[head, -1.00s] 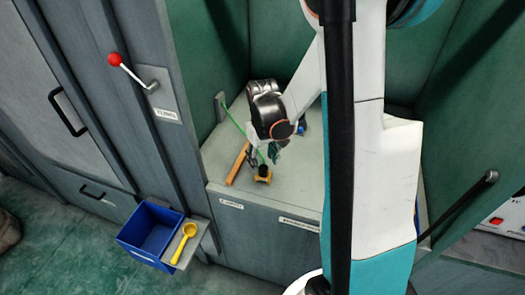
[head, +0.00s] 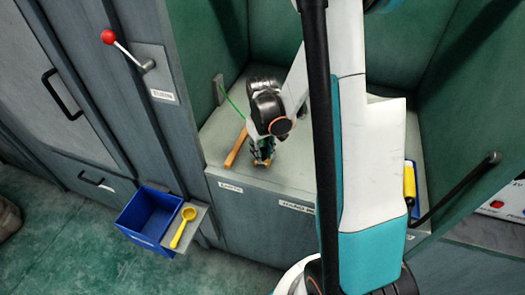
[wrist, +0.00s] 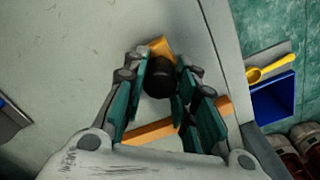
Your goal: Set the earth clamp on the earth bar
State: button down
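An orange piece with a black round knob (wrist: 159,83), which looks like the earth clamp, stands on the grey bench. My gripper (wrist: 165,72) is low over it, with its teal finger pads on either side of the knob. The fingers look open, with a narrow gap at the right; firm contact cannot be told. In the head view my gripper (head: 262,158) hides most of the clamp. A green cable (head: 234,106) runs from near a grey upright plate (head: 219,90) at the left wall toward the clamp. Which part is the earth bar is not clear.
An orange strip (head: 236,147) lies on the bench left of my gripper. A blue bin (head: 150,216) and yellow scoop (head: 183,228) are below the bench. A red-knobbed lever (head: 108,37) is at left. A blue tray with a yellow roller (head: 409,183) is right.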

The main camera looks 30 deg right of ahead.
aim_at(262, 150)
jog(key=shift+r+p, duration=1.7)
jog(key=shift+r, duration=0.85)
